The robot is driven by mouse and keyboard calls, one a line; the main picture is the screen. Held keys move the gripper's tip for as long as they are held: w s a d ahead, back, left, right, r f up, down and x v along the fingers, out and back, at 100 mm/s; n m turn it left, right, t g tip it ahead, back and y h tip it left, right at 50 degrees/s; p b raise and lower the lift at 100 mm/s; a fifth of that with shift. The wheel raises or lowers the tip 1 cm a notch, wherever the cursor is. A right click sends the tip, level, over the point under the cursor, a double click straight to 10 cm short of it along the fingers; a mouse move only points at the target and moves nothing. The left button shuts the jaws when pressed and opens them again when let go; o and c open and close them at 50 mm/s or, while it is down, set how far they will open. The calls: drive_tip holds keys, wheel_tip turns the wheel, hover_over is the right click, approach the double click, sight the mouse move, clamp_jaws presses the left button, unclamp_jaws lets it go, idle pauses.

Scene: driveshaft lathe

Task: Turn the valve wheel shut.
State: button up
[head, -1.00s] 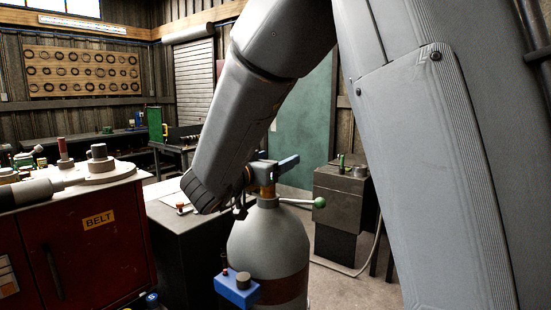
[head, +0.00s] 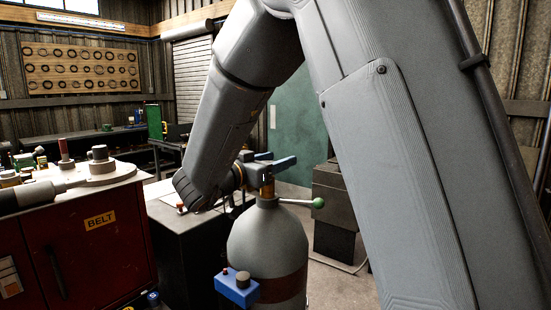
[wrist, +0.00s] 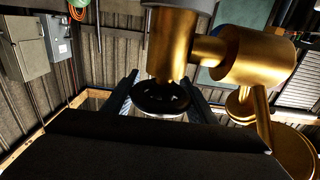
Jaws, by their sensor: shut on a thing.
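The valve wheel (wrist: 160,98) is a small black ring on a brass valve (wrist: 172,45). In the wrist view it sits between my two dark blue fingers, and my gripper is shut on it. In the head view my gripper (head: 274,160) reaches in from the left at the top of the grey cylinder (head: 268,238), with both blue fingers showing. The brass valve neck (head: 267,188) stands upright on the cylinder. The wheel itself is hidden behind my gripper in the head view.
A lever with a green knob (head: 318,202) sticks out right of the cylinder neck. A blue box (head: 237,289) is at the cylinder's front left. A red cabinet (head: 80,245) marked BELT stands left, and a dark machine block (head: 330,185) behind right.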

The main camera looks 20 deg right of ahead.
drive_tip(key=o, duration=1.1)
drive_tip(key=shift+c, duration=0.2)
drive_tip(key=b+v, duration=0.2)
drive_tip(key=v, duration=0.5)
drive_tip(key=shift+s+a, duration=0.25)
drive_tip(key=shift+a, duration=0.1)
drive_tip(key=shift+r, duration=0.1)
